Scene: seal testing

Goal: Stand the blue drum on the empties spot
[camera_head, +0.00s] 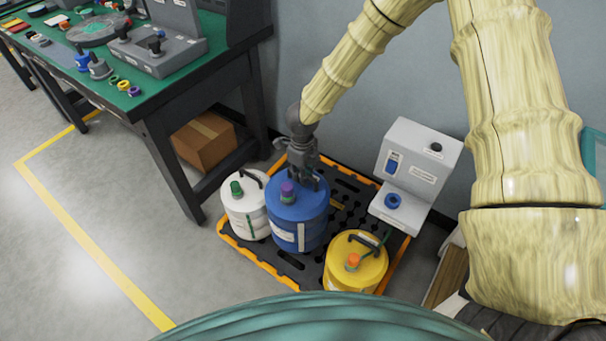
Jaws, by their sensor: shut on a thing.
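The blue drum (297,222) with a purple cap is upright over the black pallet with an orange rim (262,264). My gripper (309,183) is above the drum's top, shut on it near the cap; the fingers hide the exact grip. I cannot tell whether the drum's base touches the pallet. A white drum (246,213) with a green cap stands close at its left. A yellow drum (356,262) with an orange cap stands at the front right of the pallet. I cannot make out which place is the empties spot.
A grey-white machine (414,172) with a blue knob stands at the pallet's right back. A dark-legged bench with a green top (150,88) is at the left, with a cardboard box (205,141) beneath. A yellow floor line (92,244) crosses the open floor.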

